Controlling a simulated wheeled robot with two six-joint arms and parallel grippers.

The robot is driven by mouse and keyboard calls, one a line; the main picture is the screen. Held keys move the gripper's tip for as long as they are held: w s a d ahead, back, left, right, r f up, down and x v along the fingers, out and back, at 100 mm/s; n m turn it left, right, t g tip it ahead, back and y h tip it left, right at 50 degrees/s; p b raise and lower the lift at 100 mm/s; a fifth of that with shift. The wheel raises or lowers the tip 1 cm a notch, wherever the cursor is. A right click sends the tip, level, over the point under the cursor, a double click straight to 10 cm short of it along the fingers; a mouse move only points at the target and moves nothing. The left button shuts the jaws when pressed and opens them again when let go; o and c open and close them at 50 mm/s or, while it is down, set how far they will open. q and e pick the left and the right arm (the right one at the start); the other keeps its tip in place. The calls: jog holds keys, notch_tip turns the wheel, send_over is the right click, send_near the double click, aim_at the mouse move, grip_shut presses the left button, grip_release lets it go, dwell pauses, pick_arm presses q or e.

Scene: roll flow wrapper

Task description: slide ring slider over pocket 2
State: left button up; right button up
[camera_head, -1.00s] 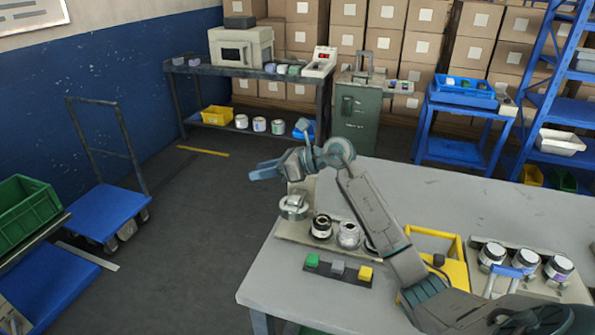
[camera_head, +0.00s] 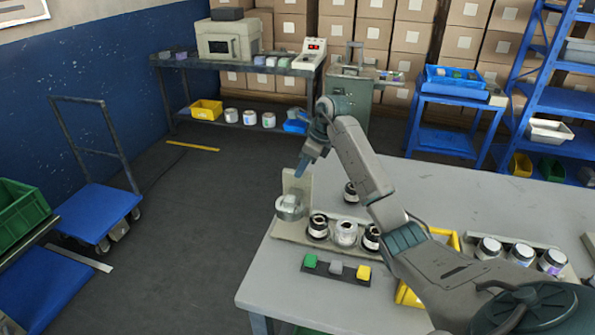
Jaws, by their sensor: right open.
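A beige fixture (camera_head: 290,237) stands on the near left part of the grey table, with an upright plate (camera_head: 297,184) at its left end. A round metallic ring piece (camera_head: 289,207), which looks like the ring slider, sits at that end, left of the row of pockets. Dark-and-white round pieces (camera_head: 318,227) (camera_head: 345,233) stand in the row, and another (camera_head: 371,238) is partly behind my arm. I cannot tell which is pocket 2. My right gripper (camera_head: 301,170) is open, pointing down above the ring piece and apart from it. My left gripper is not in view.
A yellow frame (camera_head: 408,296) and several jars (camera_head: 488,248) are to the right.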

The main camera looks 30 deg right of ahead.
aim_at(298, 192)
jog(key=shift+p+x, duration=0.4)
jog(key=shift+x, duration=1.75)
grip_shut()
